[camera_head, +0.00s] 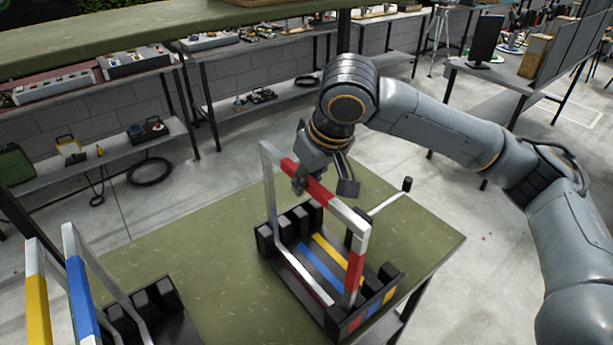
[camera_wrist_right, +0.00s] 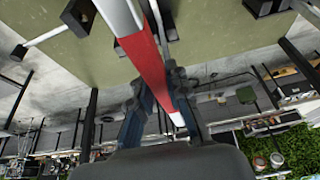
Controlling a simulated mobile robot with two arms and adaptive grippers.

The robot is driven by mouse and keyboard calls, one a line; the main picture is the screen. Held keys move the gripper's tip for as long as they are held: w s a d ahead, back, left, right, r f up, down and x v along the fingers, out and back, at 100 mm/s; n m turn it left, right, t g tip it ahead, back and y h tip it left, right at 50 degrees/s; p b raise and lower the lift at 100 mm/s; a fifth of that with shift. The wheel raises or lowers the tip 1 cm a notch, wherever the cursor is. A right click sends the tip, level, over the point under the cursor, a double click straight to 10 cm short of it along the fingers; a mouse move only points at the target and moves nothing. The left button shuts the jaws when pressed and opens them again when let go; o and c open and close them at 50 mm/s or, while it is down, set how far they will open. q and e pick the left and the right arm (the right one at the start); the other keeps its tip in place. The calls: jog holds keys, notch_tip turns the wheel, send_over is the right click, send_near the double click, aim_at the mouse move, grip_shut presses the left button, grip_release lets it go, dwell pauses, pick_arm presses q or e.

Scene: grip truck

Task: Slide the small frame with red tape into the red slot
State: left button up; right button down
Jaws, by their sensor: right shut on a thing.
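The small frame with red tape (camera_head: 319,189) is a silver-white upright rectangle with red on its top bar and near leg. My right gripper (camera_head: 322,186) is shut on its top bar; the wrist view shows the red bar (camera_wrist_right: 149,66) between the fingers (camera_wrist_right: 161,98). The black slotted rack (camera_head: 391,277) sits on the green table below. The rack's front end has red (camera_head: 355,323), blue and yellow marks. The frame stands upright over the rack's left, red-marked lane. Its lower bar appears low between the posts; I cannot tell whether it is fully seated. My left gripper is out of view.
A second black rack (camera_head: 168,318) at the lower left has a yellow-taped frame (camera_head: 37,300) and a blue-taped frame (camera_head: 80,290). A small bar with a black knob (camera_head: 407,184) rises beside the right rack. The green tabletop (camera_head: 190,250) is clear between racks.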

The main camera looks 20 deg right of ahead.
jog(key=shift+f, duration=0.1)
dwell(0.4)
jog(key=c, duration=1.2)
grip_release()
jog(key=shift+f, duration=0.1)
